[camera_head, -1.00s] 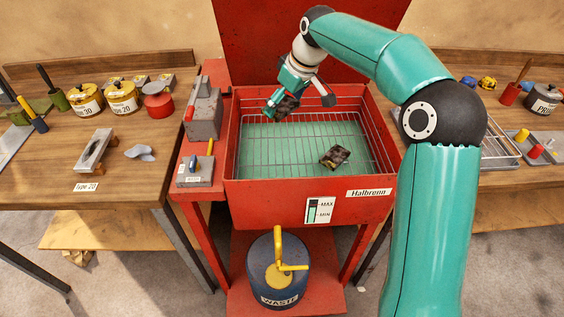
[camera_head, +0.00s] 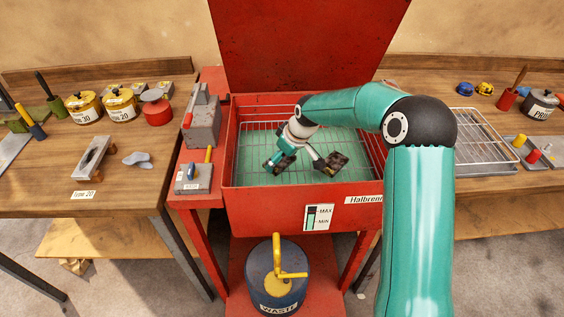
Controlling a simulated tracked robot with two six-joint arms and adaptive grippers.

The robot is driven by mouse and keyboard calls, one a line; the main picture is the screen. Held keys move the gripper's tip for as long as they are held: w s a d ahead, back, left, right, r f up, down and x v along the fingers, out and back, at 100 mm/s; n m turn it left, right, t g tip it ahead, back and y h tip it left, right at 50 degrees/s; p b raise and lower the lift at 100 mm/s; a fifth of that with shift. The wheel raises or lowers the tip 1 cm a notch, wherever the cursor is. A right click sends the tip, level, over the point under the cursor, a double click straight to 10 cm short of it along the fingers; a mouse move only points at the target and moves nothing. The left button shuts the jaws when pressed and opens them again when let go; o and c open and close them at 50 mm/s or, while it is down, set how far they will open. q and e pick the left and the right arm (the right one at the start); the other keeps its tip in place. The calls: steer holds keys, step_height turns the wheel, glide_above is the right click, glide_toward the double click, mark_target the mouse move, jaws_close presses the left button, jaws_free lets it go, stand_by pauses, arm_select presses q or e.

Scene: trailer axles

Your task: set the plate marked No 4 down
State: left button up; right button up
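My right gripper (camera_head: 275,166) is low inside the red wash basin (camera_head: 250,196), over the wire grid above the green liquid. My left gripper is not in view.
The basin's red lid (camera_head: 305,45) stands open behind. A grey tool block (camera_head: 203,122) stands on the left ledge. The blue waste bin (camera_head: 277,280) is below. A wire rack (camera_head: 480,135) is on the right bench. The grid's left part is free.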

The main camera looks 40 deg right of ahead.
steer(key=shift+f, duration=0.85)
steer(key=shift+w, duration=0.1)
steer(key=o, duration=1.4)
steer(key=shift+f, duration=0.1)
steer(key=v, duration=1.2)
steer(key=shift+b, duration=0.4)
